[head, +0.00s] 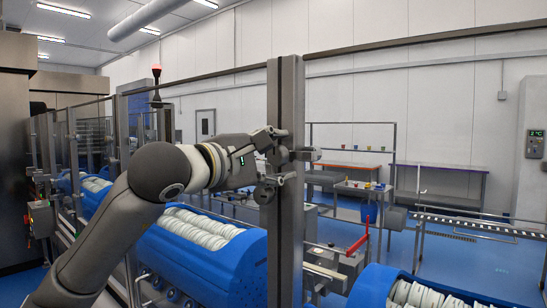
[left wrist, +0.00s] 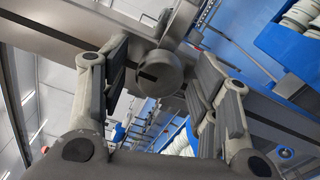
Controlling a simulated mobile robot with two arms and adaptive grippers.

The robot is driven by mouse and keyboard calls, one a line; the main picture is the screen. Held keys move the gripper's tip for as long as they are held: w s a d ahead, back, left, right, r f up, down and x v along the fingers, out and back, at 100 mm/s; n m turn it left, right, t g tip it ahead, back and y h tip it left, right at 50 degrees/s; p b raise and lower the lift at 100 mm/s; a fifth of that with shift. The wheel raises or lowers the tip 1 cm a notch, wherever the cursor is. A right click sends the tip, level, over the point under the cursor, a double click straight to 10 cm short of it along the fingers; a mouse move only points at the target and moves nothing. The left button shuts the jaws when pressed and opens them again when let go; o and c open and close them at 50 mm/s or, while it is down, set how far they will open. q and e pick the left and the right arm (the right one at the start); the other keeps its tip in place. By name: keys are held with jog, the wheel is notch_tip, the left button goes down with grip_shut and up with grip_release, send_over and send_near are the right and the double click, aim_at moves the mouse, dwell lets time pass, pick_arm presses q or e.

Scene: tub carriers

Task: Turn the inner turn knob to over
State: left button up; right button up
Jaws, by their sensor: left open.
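The turn knob (left wrist: 155,72) is a round grey disc with a dark bar across its face, fixed to a metal post. In the left wrist view it sits between the two fingers of my left gripper (left wrist: 160,62), with gaps on both sides. In the head view my left gripper (head: 283,155) reaches the grey post (head: 291,225) from the left, one finger above and one below the knob (head: 277,156). The gripper is open and does not visibly clamp the knob. I cannot read any marking beside the knob. My right gripper is not in view.
Blue tubs with white discs (head: 205,262) stand behind and below my left arm. Another blue tub (head: 375,287) is at the lower right. A red handle (head: 357,243) sticks up right of the post. A rail (head: 440,38) runs across the top.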

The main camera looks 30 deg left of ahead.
pick_arm(q)
jog(key=shift+s, duration=0.1)
jog(key=s, duration=1.2)
jog(key=shift+a, duration=0.45)
jog(key=shift+w, duration=0.15)
